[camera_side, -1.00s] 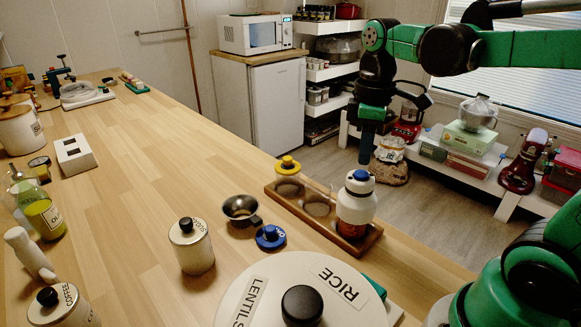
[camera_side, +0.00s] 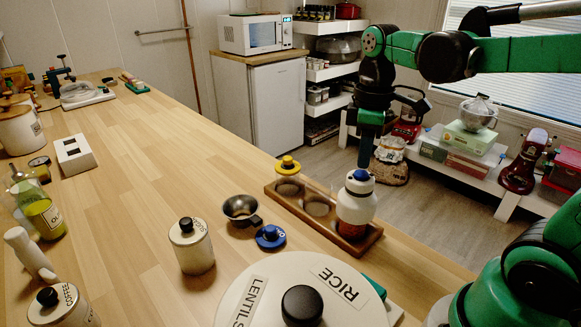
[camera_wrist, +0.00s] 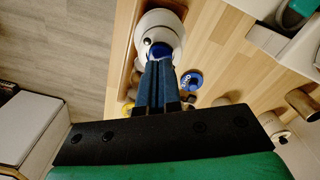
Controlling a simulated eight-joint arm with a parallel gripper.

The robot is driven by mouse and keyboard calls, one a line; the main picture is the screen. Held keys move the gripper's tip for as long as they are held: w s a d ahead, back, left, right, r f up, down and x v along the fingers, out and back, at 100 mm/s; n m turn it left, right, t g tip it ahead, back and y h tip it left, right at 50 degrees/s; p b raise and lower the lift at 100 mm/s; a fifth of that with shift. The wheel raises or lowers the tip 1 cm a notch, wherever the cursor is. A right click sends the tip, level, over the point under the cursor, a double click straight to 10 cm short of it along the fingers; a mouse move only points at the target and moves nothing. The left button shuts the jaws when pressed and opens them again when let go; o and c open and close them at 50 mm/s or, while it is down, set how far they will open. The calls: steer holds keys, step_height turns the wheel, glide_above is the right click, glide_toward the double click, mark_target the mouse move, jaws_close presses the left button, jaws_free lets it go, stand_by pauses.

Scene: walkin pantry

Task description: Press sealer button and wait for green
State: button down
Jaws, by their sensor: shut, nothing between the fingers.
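The sealer is a white cap (camera_side: 357,203) with a blue button (camera_side: 361,175) on top. It sits on an amber-filled jar (camera_side: 352,228) at the near end of a wooden tray (camera_side: 303,225). My gripper (camera_side: 364,166) is shut and empty, pointing down with its tips right at the button; whether they touch it I cannot tell. In the wrist view the shut blue fingers (camera_wrist: 160,62) overlap the lower part of the blue button (camera_wrist: 160,49), with the white sealer (camera_wrist: 158,20) around it. A small dark spot shows on the sealer; I see no green light on it.
The counter's middle is clear.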

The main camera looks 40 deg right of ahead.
steer(key=shift+f, duration=0.55)
steer(key=shift+f, duration=0.3)
stand_by(0.3)
steer(key=shift+r, duration=1.9)
steer(key=a+f+m+t, duration=0.4)
steer(key=a+m+t, duration=0.2)
steer(key=t, duration=0.1)
steer(key=shift+a+f, duration=0.2)
steer(key=shift+f, duration=0.1)
